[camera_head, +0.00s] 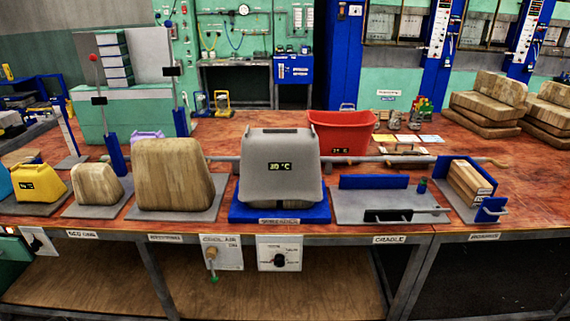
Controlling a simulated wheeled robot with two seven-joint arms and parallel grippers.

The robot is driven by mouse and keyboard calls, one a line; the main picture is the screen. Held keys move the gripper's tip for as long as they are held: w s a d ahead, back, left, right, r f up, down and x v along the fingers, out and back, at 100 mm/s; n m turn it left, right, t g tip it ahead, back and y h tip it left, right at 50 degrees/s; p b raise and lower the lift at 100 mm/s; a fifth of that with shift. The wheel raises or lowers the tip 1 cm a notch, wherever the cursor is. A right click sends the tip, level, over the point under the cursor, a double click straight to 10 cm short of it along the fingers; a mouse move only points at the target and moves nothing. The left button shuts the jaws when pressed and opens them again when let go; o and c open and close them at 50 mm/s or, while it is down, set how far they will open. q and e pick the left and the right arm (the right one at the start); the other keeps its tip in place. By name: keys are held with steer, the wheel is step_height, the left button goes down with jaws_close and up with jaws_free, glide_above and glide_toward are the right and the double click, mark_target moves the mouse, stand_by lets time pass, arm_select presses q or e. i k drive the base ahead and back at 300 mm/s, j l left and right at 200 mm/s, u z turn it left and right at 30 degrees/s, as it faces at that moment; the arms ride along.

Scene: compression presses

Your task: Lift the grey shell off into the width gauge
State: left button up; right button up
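The grey shell (279,180) stands upright over a blue base (278,213) at the front middle of the bench. Its front has a dark display that seems to read 30 °C, and its top has a dark slot-like strip. What is under the shell is hidden. No fixture carries a readable width gauge label. To the right is a grey plate (350,210) with an upright blue plate and a rod at its front; the bench edge below it reads CRADLE. Neither of my grippers is in view.
Wooden forms (175,172) stand left of the shell, beside a yellow shell (38,182). A red tub (343,133) stands behind it to the right. Wooden slabs (466,182) sit in a blue-ended holder at right. A knob panel (279,254) hangs below the shell.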

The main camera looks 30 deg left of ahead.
mark_target(276, 163)
steer(key=k+j+z, duration=0.1)
steer(key=j+z, duration=0.25)
steer(key=j, duration=1.2)
